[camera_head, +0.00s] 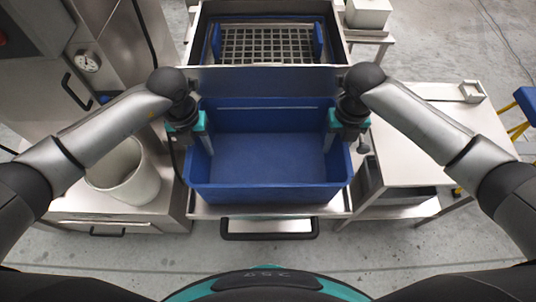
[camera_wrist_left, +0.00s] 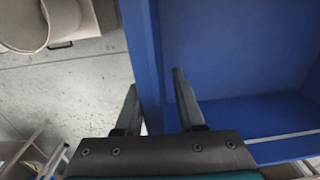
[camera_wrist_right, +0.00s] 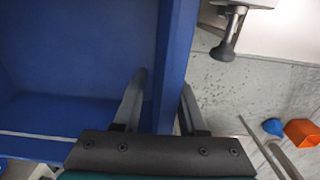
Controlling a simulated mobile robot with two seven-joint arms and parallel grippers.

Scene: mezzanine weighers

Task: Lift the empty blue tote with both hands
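The blue tote (camera_head: 268,190) is open-topped and empty, and it stands level on a metal surface in front of me. My left gripper (camera_head: 207,140) points down at its left wall. In the left wrist view the fingers (camera_wrist_left: 155,85) straddle that wall (camera_wrist_left: 148,50), one inside and one outside, with a gap showing. My right gripper (camera_head: 336,138) is at the right wall. In the right wrist view its fingers (camera_wrist_right: 163,82) straddle the wall (camera_wrist_right: 176,60) likewise, apart from its inner face. Both grippers look open. The fingertips' lower contact is hard to see.
A metal basin with a grid (camera_head: 268,46) lies behind the tote. A white bucket (camera_head: 124,172) stands at the left, and a steel table (camera_head: 445,140) is at the right. A dark handle bar (camera_head: 268,235) is in front of the tote.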

